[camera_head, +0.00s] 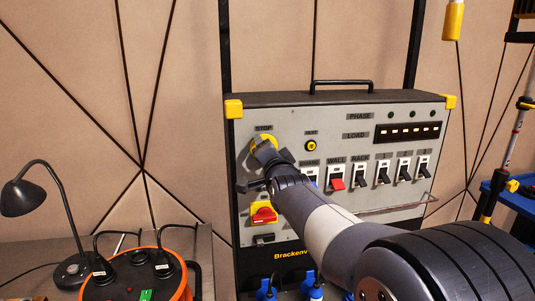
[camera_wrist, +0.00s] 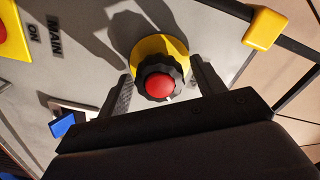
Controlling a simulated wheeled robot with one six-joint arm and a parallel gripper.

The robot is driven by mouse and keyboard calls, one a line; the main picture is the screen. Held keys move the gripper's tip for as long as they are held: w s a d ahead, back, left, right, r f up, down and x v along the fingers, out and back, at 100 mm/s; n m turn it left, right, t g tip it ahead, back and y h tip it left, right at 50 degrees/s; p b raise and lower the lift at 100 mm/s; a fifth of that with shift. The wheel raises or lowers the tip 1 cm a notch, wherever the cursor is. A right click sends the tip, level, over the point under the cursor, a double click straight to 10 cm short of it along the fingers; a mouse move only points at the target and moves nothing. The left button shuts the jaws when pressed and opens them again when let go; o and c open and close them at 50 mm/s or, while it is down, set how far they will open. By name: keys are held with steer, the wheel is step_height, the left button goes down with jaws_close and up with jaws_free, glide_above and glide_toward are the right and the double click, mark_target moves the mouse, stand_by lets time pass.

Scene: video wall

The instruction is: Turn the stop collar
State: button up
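The stop collar (camera_wrist: 153,75) is a black scalloped ring around a red button (camera_wrist: 160,86), on a yellow base (camera_wrist: 172,47) in the wrist view. In the head view the yellow stop base (camera_head: 264,139) shows under the STOP label, and my gripper hides most of the collar. My gripper (camera_wrist: 164,76) is open, with one finger left of the collar and one right of it. Narrow gaps show between fingers and collar, so I see no grip; how deep the fingertips reach is unclear. The gripper (camera_head: 263,152) is at the panel's upper left in the head view.
The grey panel (camera_head: 296,116) also carries a red-and-yellow main switch (camera_head: 264,213) below my gripper, and a row of breakers with a red one (camera_head: 337,184) to the right. A desk lamp (camera_head: 30,190) and an orange cable reel (camera_head: 180,292) stand at the left.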

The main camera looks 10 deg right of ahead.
steer(key=s+b, duration=0.2)
steer(key=s, duration=0.8)
steer(key=shift+s, duration=0.4)
steer(key=w+p, duration=0.2)
steer(key=w, duration=0.8)
steer(key=shift+w, duration=0.4)
steer(key=shift+s, duration=0.1)
